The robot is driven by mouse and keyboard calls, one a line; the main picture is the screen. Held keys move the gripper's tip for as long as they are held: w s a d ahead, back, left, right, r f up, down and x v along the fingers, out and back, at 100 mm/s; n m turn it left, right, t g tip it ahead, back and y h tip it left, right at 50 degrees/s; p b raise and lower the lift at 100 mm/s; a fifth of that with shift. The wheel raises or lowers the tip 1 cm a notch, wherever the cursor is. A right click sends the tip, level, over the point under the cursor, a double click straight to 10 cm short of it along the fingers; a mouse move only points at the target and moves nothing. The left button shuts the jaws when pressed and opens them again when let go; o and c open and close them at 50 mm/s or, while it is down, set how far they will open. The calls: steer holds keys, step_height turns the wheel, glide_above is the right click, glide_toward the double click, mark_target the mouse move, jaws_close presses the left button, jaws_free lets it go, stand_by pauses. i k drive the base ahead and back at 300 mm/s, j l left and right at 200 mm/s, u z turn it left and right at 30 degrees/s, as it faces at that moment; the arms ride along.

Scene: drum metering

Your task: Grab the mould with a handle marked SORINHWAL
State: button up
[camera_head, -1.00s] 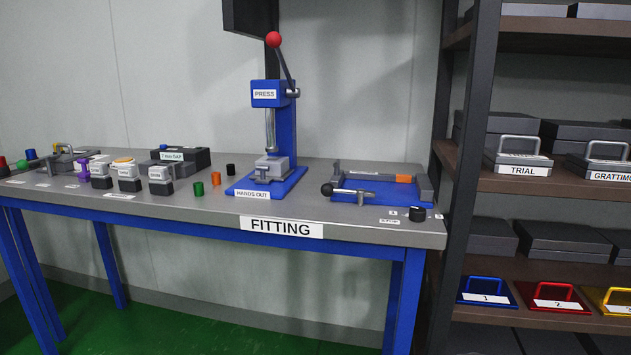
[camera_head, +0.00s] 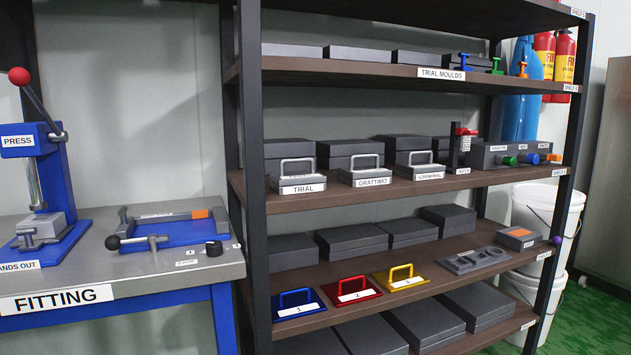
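Three grey moulds with metal handles stand in a row on the middle shelf (camera_head: 330,205). The left one (camera_head: 298,185) is marked TRIAL and the middle one (camera_head: 365,178) GRATTIMO. The label on the right mould (camera_head: 420,172) is small and blurred but looks like SORINHWAL. Its handle stands up and nothing touches it. My gripper is not in view.
Blue, red and yellow handled plates (camera_head: 400,280) sit on the shelf below. A red-topped device (camera_head: 461,145) stands right of the moulds. The dark rack post (camera_head: 254,180) separates the shelves from the FITTING bench (camera_head: 190,268). White buckets (camera_head: 545,215) stand at right.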

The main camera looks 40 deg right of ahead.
mark_target(419, 171)
steer(key=z, duration=1.85)
steer(key=u, duration=0.4)
steer(key=i+l+u, duration=0.1)
steer(key=l+u, duration=0.5)
steer(key=u, duration=0.15)
steer(key=l+u, duration=0.4)
steer(key=i+j, duration=0.05)
